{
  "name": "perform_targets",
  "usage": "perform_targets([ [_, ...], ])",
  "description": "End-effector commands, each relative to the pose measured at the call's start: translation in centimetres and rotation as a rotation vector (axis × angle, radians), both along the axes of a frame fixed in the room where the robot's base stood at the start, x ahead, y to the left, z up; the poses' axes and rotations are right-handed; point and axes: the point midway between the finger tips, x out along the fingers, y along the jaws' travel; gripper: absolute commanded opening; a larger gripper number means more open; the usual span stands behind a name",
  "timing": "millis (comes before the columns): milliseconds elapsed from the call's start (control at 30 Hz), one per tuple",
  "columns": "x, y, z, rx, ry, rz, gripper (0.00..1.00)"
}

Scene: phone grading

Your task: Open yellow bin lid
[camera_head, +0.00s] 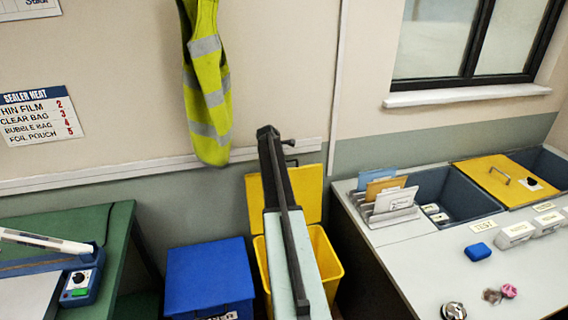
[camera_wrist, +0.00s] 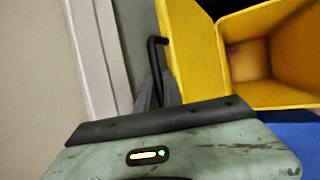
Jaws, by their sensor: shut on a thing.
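The yellow bin (camera_head: 329,268) stands on the floor by the wall, with its yellow lid (camera_head: 308,190) swung up and its mouth uncovered. In the wrist view the lid (camera_wrist: 190,40) is beside the open yellow bin (camera_wrist: 285,52), and I see into the bin. My gripper (camera_wrist: 160,88) is at the lid's edge, shut around a dark bent handle (camera_wrist: 152,45) at the lid's outer side. In the head view my arm crosses in front of the lid and bin and hides part of both; the fingertips are hard to make out there.
A blue bin (camera_head: 210,275) stands close on the left. A green bench (camera_head: 118,225) with a sealer is further left. The grey worktop (camera_head: 440,265) on the right holds phones and trays, with a yellow cover (camera_head: 500,175) over a compartment. A hi-vis vest (camera_head: 208,90) hangs above.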

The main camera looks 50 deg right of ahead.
Motion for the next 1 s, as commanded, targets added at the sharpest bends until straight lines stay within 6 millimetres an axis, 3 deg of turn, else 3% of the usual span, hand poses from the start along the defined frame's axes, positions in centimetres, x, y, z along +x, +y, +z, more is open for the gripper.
perform_targets([
  [300, 0.1, 0.0, 0.0, 0.003, -0.004, 0.0, 0.0],
  [333, 0.0, 0.0, 0.0, 0.003, -0.004, 0.0, 0.16],
  [400, 0.0, -0.1, 0.0, 0.002, -0.004, -0.001, 0.33],
  [833, -0.4, -0.3, 0.1, 0.003, 0.0, -0.006, 0.33],
  [1000, -0.7, 0.5, 1.7, 0.002, 0.0, -0.006, 0.33],
])
